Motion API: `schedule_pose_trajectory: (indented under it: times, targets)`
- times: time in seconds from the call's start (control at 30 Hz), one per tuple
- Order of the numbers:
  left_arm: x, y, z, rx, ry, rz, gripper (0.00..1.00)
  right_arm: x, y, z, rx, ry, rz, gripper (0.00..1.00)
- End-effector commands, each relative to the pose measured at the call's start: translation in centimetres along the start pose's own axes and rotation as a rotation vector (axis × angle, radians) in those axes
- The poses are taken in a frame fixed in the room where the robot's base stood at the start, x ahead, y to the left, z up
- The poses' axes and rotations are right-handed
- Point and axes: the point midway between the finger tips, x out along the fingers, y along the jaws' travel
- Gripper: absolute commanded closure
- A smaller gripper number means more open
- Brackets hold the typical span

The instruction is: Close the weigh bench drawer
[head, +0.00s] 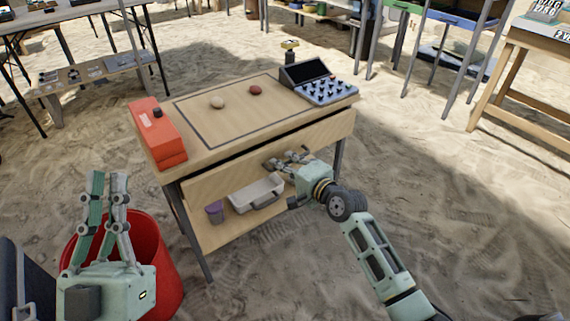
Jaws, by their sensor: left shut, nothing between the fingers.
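The weigh bench (185,97) is a wooden table in the middle of the head view. Its wooden drawer front (325,137) runs under the top, with a dark gap between the two. The drawer looks slightly out, but how far is hard to tell. My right gripper (287,159) is at the drawer front, reaching in from the lower right. Its fingertips are small and partly overlap the front, so contact and opening are unclear. My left gripper (108,178) is shut and empty, pointing up at the left, away from the bench.
A pale tray (257,193) and purple cup (214,210) sit below. A red bucket (150,250) stands behind my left gripper.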

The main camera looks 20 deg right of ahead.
Motion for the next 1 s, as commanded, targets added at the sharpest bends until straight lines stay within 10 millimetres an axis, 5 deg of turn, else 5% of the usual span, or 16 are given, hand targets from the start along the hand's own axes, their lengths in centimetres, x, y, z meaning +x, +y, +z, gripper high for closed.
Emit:
schedule_pose_trajectory:
  times: [0.5,0.8,1.0]
  targets:
    - [0.0,0.0,0.1,0.001,-0.001,0.000,1.00,0.1,0.0,0.0,0.000,0.000,0.001,1.00]
    - [-0.2,0.3,-2.0,-0.007,0.106,0.004,1.00,3.9,-0.7,0.0,0.001,-0.001,0.000,1.00]
    - [-0.3,0.3,-2.4,-0.007,0.121,0.005,1.00,4.4,-0.9,0.0,0.000,-0.001,0.000,1.00]
